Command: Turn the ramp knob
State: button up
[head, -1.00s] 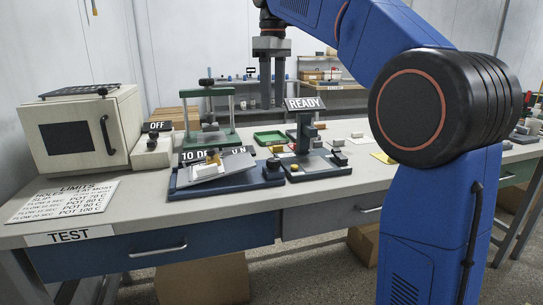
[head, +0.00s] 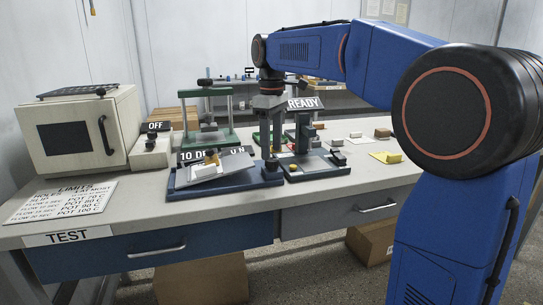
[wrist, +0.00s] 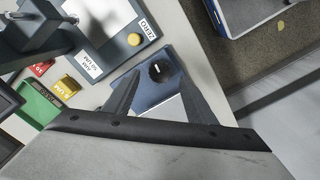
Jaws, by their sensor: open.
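The ramp knob is a dark round knob (head: 272,165) at the right end of the blue base (head: 225,184) of the tilt device. In the wrist view the knob (wrist: 160,70) shows a small white mark on top. My gripper (head: 271,154) points down right above the knob in the head view. In the wrist view its fingers (wrist: 160,78) are open, one to each side of the knob. I cannot tell whether the fingertips reach down beside it. The tilted plate (head: 208,171) carries a small brownish piece. A sign behind it starts with "10 DE", the rest partly hidden.
A cream oven (head: 82,128) and an OFF box (head: 151,150) stand at left. A green-framed device (head: 206,115) is behind. The bench front (head: 240,210) is clear.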

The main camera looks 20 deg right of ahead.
aim_at(272, 160)
jog(key=shift+f, duration=1.7)
jog(key=shift+c, duration=0.6)
jog(key=c, duration=0.9)
jog(key=m, duration=0.4)
jog(key=shift+m, duration=0.3)
jog(key=m, duration=0.5)
jog(key=shift+d, duration=0.1)
